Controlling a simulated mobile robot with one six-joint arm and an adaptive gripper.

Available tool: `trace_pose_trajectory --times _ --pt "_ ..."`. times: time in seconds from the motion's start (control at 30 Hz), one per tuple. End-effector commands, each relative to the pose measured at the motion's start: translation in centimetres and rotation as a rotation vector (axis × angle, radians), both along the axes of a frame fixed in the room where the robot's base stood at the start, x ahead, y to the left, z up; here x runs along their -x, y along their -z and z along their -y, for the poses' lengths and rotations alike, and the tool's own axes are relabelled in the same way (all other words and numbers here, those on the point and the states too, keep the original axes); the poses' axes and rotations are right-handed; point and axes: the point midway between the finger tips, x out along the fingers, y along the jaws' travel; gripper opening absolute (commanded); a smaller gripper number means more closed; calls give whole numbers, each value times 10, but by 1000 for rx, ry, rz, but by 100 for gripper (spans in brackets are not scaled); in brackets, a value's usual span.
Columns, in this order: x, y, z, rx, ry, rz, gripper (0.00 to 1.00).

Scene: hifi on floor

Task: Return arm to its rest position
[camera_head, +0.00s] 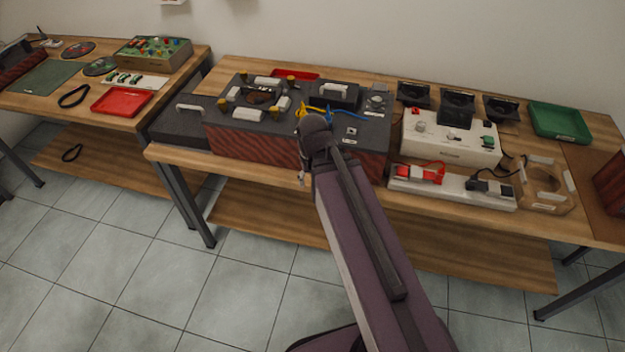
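My arm reaches up from the bottom of the head view toward the middle workbench (240,185). Its dark rounded upper end overlaps the front of the large grey hi-fi unit with reddish side panels (245,142). I cannot make out my gripper or its fingertips, so whether it is open or holds anything does not show. Whether the arm touches the unit or only passes in front of it cannot be told from this view.
A white control box (450,137), a power strip (452,187) and a green tray (559,122) are on the right side. The tiled floor (120,260) in front is clear.

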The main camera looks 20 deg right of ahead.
Motion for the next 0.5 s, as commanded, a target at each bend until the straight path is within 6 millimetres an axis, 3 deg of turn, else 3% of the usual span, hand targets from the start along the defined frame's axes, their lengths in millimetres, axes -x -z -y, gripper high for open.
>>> trace_pose_trajectory --times 0.27,0.5 --pt "11 -1 0 -1 0 -23 71" --pt "8 -31 0 0 0 -20 71"
